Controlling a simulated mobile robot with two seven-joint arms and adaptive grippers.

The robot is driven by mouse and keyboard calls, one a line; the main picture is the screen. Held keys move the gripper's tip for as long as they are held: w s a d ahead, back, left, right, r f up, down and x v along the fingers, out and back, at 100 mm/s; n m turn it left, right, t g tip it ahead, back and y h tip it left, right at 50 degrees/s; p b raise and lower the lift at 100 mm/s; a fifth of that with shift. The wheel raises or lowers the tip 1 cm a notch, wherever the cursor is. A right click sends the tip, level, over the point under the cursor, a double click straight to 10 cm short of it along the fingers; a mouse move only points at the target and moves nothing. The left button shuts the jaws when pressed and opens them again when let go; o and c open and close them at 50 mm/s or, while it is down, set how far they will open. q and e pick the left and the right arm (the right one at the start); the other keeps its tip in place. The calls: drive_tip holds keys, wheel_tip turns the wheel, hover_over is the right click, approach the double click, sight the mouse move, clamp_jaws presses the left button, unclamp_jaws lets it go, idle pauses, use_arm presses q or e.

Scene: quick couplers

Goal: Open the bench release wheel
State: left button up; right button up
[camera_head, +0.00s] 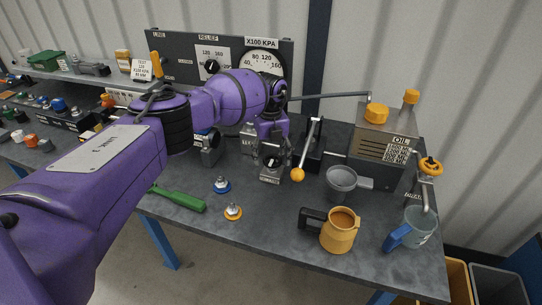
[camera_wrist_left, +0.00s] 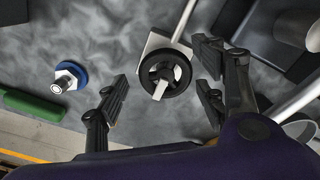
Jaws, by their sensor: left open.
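A small black wheel with a pale grey bar across it sits on a grey block (camera_head: 270,176) on the bench, and I take this for the release wheel (camera_head: 271,160). In the left wrist view the wheel (camera_wrist_left: 164,76) lies between the spread fingers, with clear gaps on both sides. My left gripper (camera_head: 270,138) is open and empty, pointing down just above the wheel; its own wrist partly hides it in the head view. It also shows in the left wrist view (camera_wrist_left: 163,86). My right gripper is not in view.
A lever with an orange knob (camera_head: 298,174) stands close to the right of the wheel. A grey cup (camera_head: 341,179), an orange mug (camera_head: 340,232) and an oil tank (camera_head: 385,146) are further right. Blue (camera_head: 221,184) and orange (camera_head: 233,211) couplers and a green-handled tool (camera_head: 181,199) lie to the front left.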

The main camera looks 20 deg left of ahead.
sight(271, 159)
use_arm(q)
drive_tip(key=shift+d, duration=0.1)
wheel_tip(271, 159, up, 12)
idle(0.5)
